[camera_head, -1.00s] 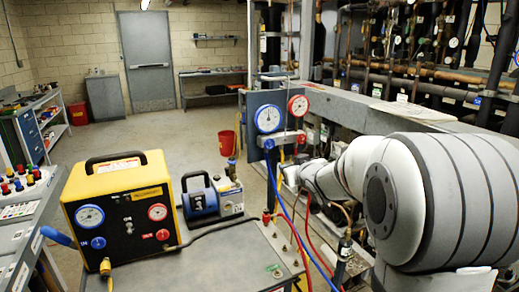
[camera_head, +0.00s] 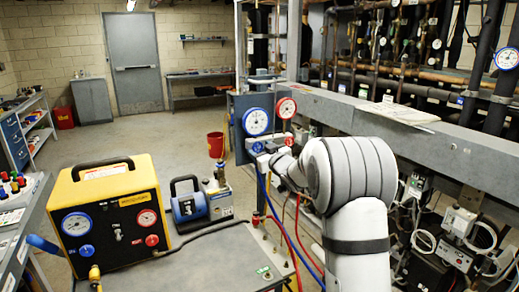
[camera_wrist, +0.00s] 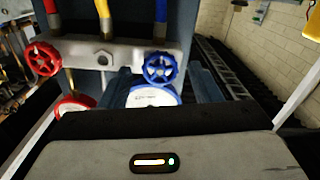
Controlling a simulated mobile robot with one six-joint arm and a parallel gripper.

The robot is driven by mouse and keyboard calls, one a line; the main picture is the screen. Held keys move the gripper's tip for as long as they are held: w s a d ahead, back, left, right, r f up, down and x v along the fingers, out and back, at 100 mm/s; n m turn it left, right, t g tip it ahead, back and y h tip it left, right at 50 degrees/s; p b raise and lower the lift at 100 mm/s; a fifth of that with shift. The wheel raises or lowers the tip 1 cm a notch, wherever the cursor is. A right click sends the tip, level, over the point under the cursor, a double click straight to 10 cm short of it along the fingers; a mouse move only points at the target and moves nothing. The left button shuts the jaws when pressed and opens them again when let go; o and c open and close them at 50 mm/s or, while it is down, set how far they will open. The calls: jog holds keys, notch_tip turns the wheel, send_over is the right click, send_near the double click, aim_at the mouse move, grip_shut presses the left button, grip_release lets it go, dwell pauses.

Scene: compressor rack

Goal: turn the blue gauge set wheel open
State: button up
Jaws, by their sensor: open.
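The blue wheel (camera_wrist: 160,67) shows in the wrist view on the pale manifold bar (camera_wrist: 105,52), near a blue hose. The red wheel (camera_wrist: 42,59) is at the bar's left end. The blue gauge (camera_wrist: 152,96) lies between the wheel and my gripper body; it also shows in the head view (camera_head: 256,121). My gripper (camera_wrist: 164,76) is open, its dark fingers apart below and to either side of the blue wheel. I cannot tell whether they touch it. In the head view my wrist reaches the manifold and partly hides it.
The red gauge (camera_head: 286,108) is beside the blue one. Red and blue hoses hang below the manifold. A yellow recovery machine (camera_head: 107,215) and a blue pump (camera_head: 190,206) stand left. A grey beam (camera_head: 375,118) and pipework run at the right.

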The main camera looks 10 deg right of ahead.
jog(key=c, duration=0.9)
jog(key=shift+a, duration=0.3)
jog(key=shift+c, duration=0.4)
jog(key=shift+d, duration=0.1)
jog(key=shift+d+f+b, duration=0.1)
jog(key=shift+d+b, duration=0.05)
jog(key=shift+b, duration=0.2)
